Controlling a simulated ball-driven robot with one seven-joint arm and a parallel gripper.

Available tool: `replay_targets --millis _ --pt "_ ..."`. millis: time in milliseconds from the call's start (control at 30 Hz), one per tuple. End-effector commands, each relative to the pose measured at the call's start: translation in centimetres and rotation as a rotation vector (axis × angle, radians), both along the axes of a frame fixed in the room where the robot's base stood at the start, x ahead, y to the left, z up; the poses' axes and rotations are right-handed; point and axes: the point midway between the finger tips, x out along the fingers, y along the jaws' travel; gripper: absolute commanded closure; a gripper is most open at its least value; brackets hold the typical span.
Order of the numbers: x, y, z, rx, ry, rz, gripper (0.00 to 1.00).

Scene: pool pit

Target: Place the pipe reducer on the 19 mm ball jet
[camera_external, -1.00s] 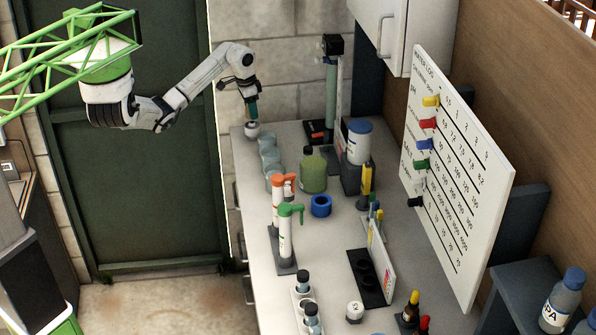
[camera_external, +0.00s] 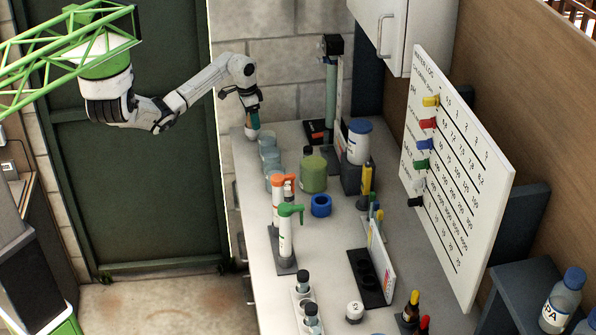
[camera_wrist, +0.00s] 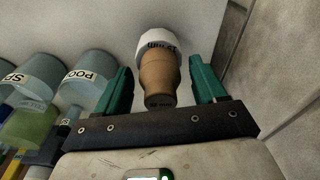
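The tan pipe reducer (camera_wrist: 160,77) shows in the wrist view with its narrow end toward me. Its wide end meets a white ball-shaped fitting (camera_wrist: 153,42) with dark lettering, which looks like the ball jet; I cannot read the lettering surely. The two appear in line and touching. My gripper (camera_wrist: 160,85) has its green fingers on both sides of the reducer, with a visible gap on each side, so it is open. In the external view my gripper (camera_external: 253,121) is low over the far left end of the bench, with the white fitting (camera_external: 252,134) just under it.
Clear jars (camera_external: 268,158) stand close to my gripper; one reads POOL in the wrist view (camera_wrist: 88,78). A block wall (camera_wrist: 285,80) is close on the right there. A green container (camera_external: 313,174), a blue ring (camera_external: 321,205) and two handled tubes (camera_external: 285,232) are farther along the bench.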

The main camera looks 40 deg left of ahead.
Motion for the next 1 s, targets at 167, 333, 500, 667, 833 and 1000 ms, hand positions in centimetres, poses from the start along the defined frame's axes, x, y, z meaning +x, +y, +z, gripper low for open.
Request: replay_targets --millis 167,333,500,667,833,1000 --pt "0.0 0.0 0.0 0.000 0.000 0.000 0.30" --pt "0.0 0.0 0.6 0.000 -0.001 0.000 0.30" --pt "-0.2 0.2 3.2 0.002 -0.005 -0.001 0.30" --pt "-0.5 0.4 6.6 0.000 -0.006 -0.002 0.30" --pt "-0.9 0.7 9.7 0.001 -0.003 0.000 0.30" --pt "-1.1 0.8 11.8 0.001 -0.001 0.000 0.30"
